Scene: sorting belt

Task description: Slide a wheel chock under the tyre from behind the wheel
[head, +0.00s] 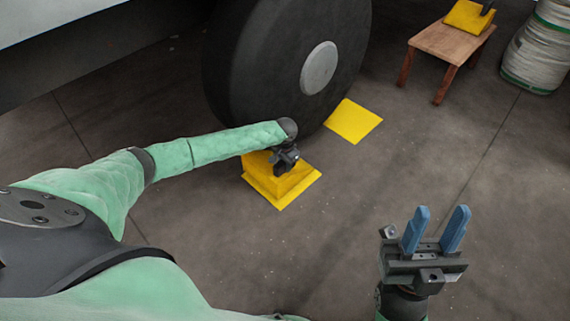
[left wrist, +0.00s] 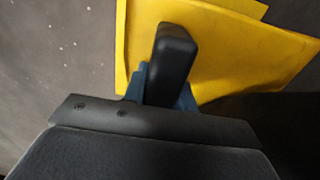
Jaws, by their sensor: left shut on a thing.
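The tyre (head: 250,60) stands on the floor with a grey hub (head: 319,67). A yellow wheel chock (head: 295,183) is low at the near side of the tyre, partly hidden by my left arm; I cannot tell whether it touches the tyre. My left gripper (head: 285,163) is over it. In the left wrist view the blue fingers (left wrist: 163,85) are shut around the black handle (left wrist: 175,55) of the yellow chock (left wrist: 235,50). My right gripper (head: 437,230) is open and empty, its two blue fingers pointing up, apart from the chock.
A flat yellow patch (head: 353,121) lies on the floor right of the tyre. A wooden stool (head: 450,43) at the back right bears another yellow chock (head: 466,17) with a dark handle. A pale, green-banded drum (head: 540,50) stands beside it. The floor at middle right is clear.

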